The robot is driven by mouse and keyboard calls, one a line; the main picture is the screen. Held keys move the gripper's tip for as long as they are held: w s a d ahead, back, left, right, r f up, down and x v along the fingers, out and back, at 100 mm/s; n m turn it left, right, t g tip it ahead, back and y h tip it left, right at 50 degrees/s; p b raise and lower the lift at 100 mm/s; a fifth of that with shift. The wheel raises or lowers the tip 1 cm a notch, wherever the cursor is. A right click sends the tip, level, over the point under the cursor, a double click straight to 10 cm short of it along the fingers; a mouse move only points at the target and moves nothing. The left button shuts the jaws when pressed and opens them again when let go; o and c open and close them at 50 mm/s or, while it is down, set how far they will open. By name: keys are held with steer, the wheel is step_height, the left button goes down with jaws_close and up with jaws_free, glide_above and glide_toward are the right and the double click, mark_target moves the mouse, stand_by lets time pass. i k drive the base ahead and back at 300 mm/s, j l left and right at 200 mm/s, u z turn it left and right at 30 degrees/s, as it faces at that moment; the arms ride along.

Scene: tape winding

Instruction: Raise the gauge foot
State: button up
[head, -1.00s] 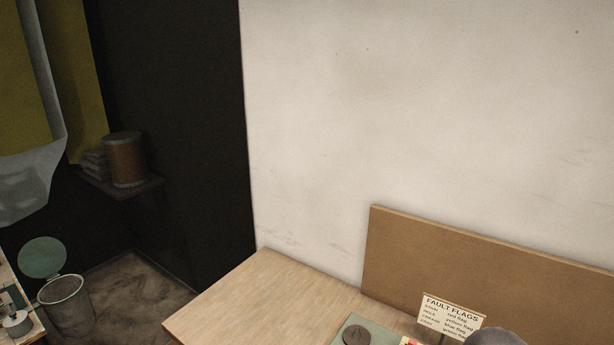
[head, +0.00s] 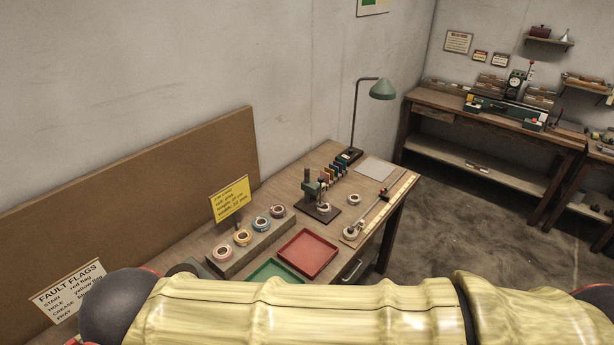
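On the far bench, a green-based device carries a round dial (head: 515,82) and a red-knobbed lever (head: 531,66). I cannot tell which of the two bears the gauge foot, and no foot is clear at this size. My gripper is not in view; my pale yellow arm crosses the bottom of the head view and hides the table's near part.
The near table holds a rack of tape rolls (head: 241,238), a red tray (head: 308,253), a green tray (head: 275,271), a long measuring board (head: 385,207) and a lamp (head: 381,89). A brown backboard (head: 130,190) stands behind. Floor between table and far bench (head: 465,190) is clear.

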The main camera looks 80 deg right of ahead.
mark_target(320, 205)
steer(key=z, duration=2.85)
steer(key=j+z, duration=0.15)
steer(key=z, duration=0.25)
steer(key=k+l, duration=0.05)
